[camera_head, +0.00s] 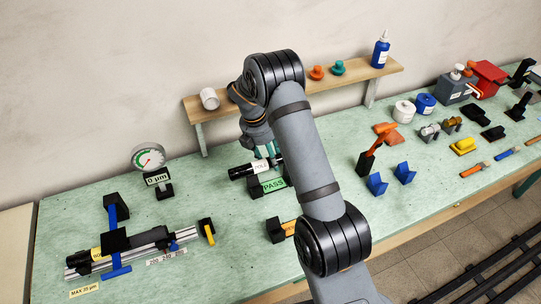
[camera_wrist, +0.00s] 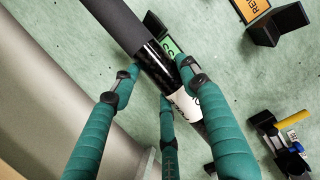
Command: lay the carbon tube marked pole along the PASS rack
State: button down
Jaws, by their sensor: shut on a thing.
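The carbon tube marked pole (camera_head: 240,171) is black with a white label, and it also shows in the wrist view (camera_wrist: 152,58). My gripper (camera_wrist: 160,80) has green-padded fingers shut around the tube near its label. In the head view my gripper (camera_head: 268,151) is partly behind my arm, which hides the tube's right end. The PASS rack (camera_head: 273,185) has dark supports and a green sign. The tube lies over the rack, roughly along it. I cannot tell whether it touches the supports. In the wrist view the tube partly covers the PASS sign (camera_wrist: 172,47).
An orange-signed rack (camera_head: 276,231) stands in front of the PASS rack. A measuring rail (camera_head: 140,248) with blue clamps is at left, with a dial gauge (camera_head: 148,157) behind it. Blue V-blocks (camera_head: 377,184) stand right of my arm. A wooden shelf (camera_head: 300,90) runs along the wall.

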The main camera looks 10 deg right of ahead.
jog(key=shift+r+p, duration=0.15)
jog(key=shift+p, duration=0.4)
notch_tip(320, 180, down, 6)
jog(key=b, duration=0.4)
jog(key=shift+b, duration=0.3)
jog(key=shift+f+b, duration=0.4)
jog(key=shift+f, duration=0.25)
jog(key=c, duration=1)
grip_release()
jog(key=o, duration=0.4)
jog(key=shift+o, duration=1.3)
jog(key=shift+s+a, duration=0.1)
